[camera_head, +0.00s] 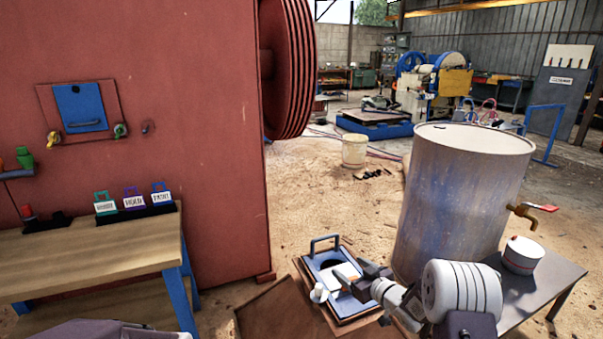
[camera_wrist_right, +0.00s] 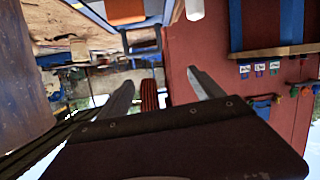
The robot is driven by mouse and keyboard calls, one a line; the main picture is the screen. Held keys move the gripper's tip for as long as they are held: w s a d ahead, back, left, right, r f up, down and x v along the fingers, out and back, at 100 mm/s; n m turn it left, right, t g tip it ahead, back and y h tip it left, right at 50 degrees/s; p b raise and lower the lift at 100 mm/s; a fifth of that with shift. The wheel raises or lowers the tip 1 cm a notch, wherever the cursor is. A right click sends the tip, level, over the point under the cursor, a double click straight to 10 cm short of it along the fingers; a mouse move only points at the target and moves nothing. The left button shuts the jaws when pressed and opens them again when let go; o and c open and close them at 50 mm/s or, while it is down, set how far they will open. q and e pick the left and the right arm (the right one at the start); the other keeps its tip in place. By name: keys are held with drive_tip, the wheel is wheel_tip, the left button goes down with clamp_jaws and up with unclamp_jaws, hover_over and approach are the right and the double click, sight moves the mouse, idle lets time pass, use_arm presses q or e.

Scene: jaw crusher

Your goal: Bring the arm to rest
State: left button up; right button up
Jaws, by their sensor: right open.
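My right arm reaches in from the lower right in the head view. Its gripper (camera_head: 330,283) hangs over a blue-framed plate (camera_head: 326,262) with a dark round hole and a handle. In the right wrist view, the two fingers of the gripper (camera_wrist_right: 160,80) stand well apart with nothing held between them. I cannot tell whether the gripper touches the plate. My left gripper does not show.
A large metal drum (camera_head: 455,190) with a tap stands close beside my right arm. The red crusher (camera_head: 215,190) and a wooden bench (camera_head: 90,260) with tagged locks (camera_head: 134,199) fill the left. Open sandy floor lies behind.

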drive_tip(key=s+a+r+m+h, duration=0.1)
drive_tip(key=s+a+r+h, duration=0.2)
drive_tip(key=r, duration=0.6)
drive_tip(key=s+d+f+m+g+h, duration=0.15)
drive_tip(key=s+f+g, duration=0.25)
drive_tip(key=s, duration=0.6)
drive_tip(key=s+f+m+g, duration=0.2)
drive_tip(key=s+f+g, duration=0.25)
drive_tip(key=s, duration=0.55)
drive_tip(key=s+d+f+m+g+h, duration=0.1)
drive_tip(key=s+f+m+g, duration=0.2)
drive_tip(key=s, duration=0.6)
wheel_tip(320, 180, up, 29)
drive_tip(key=s+n+p, duration=0.1)
drive_tip(key=s+p, duration=0.1)
drive_tip(key=p, duration=2.8)
drive_tip(key=shift+s+n+g+p, duration=0.25)
drive_tip(key=shift+n+g+p, duration=0.1)
drive_tip(key=shift+g+p, duration=0.1)
